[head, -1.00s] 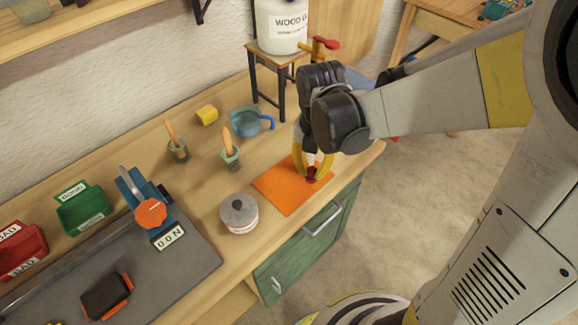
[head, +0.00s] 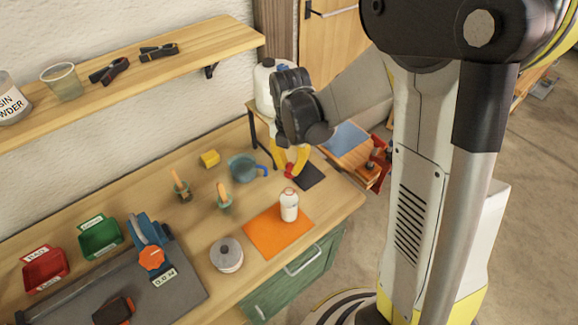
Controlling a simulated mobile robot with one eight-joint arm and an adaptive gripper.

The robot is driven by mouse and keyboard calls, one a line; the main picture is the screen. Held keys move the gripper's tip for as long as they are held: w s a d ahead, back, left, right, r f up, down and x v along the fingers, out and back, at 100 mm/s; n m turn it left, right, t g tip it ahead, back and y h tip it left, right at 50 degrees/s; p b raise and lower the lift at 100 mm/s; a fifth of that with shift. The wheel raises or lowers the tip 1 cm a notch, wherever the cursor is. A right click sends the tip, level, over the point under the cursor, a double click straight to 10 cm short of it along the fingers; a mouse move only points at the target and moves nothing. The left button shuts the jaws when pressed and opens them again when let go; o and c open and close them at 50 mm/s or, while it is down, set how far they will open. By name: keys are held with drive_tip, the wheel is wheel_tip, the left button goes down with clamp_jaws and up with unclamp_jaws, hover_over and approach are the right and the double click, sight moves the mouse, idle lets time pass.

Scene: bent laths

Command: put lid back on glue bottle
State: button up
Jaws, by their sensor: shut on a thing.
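A white glue bottle (head: 289,207) stands upright on the orange mat (head: 262,236), near its upper right part. Its top looks small and reddish, too small to make out fully. My gripper (head: 289,172) is up and behind the bottle, apart from it, with its yellow fingers pointing down near a small dark mat (head: 309,177). The fingers are shut on a small red piece at their tips, which looks like the lid. The fingers partly cover it, and I cannot tell whether it touches the surface below.
A grey-lidded tin (head: 227,256) stands left of the orange mat. A blue jug (head: 243,168), two brushes in pots and a yellow block (head: 210,159) stand behind. A large white container (head: 264,88) on a stool is close to my arm. The bench's front right is clear.

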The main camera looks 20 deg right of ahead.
sight(289, 178)
drive_tip(key=shift+w, duration=0.15)
wheel_tip(289, 178, down, 5)
drive_tip(key=b, duration=0.4)
drive_tip(key=shift+a+f, duration=0.1)
drive_tip(key=shift+f, duration=0.05)
drive_tip(key=shift+f+b, duration=0.4)
drive_tip(key=shift+f+b, duration=0.2)
drive_tip(key=shift+b, duration=0.55)
idle(1.8)
idle(0.3)
drive_tip(key=o, duration=1.3)
drive_tip(key=shift+r, duration=0.2)
